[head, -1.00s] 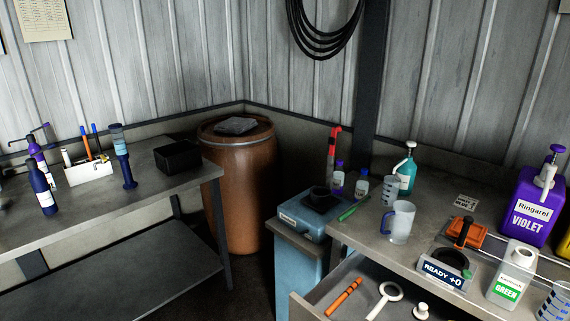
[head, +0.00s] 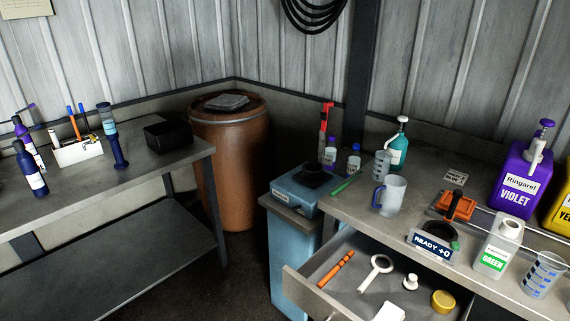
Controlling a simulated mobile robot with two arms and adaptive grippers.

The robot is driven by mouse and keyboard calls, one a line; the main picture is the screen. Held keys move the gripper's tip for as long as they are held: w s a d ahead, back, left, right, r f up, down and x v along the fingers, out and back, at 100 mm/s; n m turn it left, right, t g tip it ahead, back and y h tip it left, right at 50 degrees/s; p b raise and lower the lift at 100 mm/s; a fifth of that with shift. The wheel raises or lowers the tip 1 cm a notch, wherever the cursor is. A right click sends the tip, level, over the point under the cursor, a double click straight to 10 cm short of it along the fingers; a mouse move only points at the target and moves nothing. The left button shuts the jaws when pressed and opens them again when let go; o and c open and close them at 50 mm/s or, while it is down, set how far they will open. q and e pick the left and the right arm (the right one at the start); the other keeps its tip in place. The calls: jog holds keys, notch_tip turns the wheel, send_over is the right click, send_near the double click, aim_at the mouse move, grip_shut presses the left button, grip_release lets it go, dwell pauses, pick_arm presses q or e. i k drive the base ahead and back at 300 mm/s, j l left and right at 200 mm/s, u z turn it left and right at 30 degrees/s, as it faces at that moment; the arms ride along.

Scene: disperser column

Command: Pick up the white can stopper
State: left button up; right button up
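A small white knob-shaped piece (head: 411,282), which looks like the stopper, stands in the open drawer (head: 303,293) at the lower right of the head view. It sits between a white ring-headed tool (head: 377,268) and a yellow round cap (head: 443,300). Neither of my grippers is in view.
An orange stick (head: 336,269) and a white block (head: 389,312) also lie in the drawer. The bench above holds a READY display (head: 433,246), a mug (head: 391,195), a violet canister (head: 520,182) and a beaker (head: 543,275). Dark floor shows left of the drawer.

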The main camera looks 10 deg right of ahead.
aim_at(411, 283)
jog(key=z, duration=1.2)
jog(key=i+l+u, duration=0.15)
jog(key=l, duration=0.05)
